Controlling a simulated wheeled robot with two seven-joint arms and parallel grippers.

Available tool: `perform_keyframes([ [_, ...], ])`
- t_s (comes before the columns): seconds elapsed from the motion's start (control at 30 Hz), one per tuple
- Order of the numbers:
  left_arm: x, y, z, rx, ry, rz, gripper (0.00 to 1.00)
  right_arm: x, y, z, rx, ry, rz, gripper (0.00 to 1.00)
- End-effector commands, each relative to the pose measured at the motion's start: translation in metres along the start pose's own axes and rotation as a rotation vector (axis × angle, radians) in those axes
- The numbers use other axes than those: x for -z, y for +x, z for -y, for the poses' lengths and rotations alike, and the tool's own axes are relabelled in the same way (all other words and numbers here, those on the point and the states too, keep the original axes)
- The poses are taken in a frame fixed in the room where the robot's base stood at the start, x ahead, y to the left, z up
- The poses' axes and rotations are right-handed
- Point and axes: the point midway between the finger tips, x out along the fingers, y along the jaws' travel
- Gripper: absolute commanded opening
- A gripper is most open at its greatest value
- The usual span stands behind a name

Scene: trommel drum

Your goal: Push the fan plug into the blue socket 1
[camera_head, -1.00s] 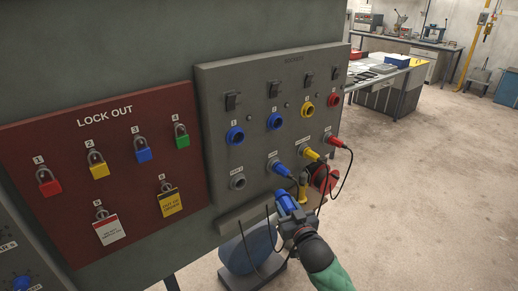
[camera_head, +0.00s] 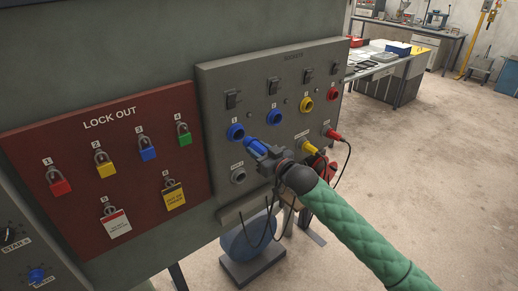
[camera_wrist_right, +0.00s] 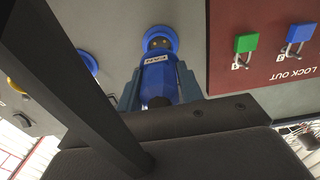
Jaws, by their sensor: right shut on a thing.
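My right gripper (camera_head: 273,158) is shut on a blue plug (camera_head: 256,146) and holds it in front of the socket panel. The blue socket 1 (camera_head: 236,132) is just up and left of the plug's front end. In the right wrist view the plug (camera_wrist_right: 158,78), with a white label, sits between my fingers. Its front end lines up closely with the blue socket (camera_wrist_right: 160,40). I cannot tell whether plug and socket touch. A second blue socket (camera_head: 272,116) is to the right. My left gripper is not in view.
Yellow (camera_head: 310,146) and red (camera_head: 334,134) plugs sit lower right. Dark cables hang below. The red lockout board (camera_head: 80,165) is left.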

Motion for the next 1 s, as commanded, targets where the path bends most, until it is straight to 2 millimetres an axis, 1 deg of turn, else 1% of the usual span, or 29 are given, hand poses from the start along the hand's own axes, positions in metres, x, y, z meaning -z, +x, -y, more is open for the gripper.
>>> perform_keyframes([
  [0.27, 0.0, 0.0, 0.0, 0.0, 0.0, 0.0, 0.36, 0.0, 0.0, 0.0, -0.001, 0.0, -0.001, 0.01],
  [0.43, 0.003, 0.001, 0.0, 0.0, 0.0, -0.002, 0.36, -0.001, 0.006, 0.0, -0.001, 0.0, -0.001, 0.01],
  [0.87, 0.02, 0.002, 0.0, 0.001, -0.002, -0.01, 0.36, -0.001, 0.039, 0.0, -0.001, 0.0, -0.001, 0.01],
  [1.0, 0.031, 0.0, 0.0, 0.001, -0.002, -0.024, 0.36, -0.001, 0.048, 0.0, -0.001, 0.001, -0.001, 0.01],
])
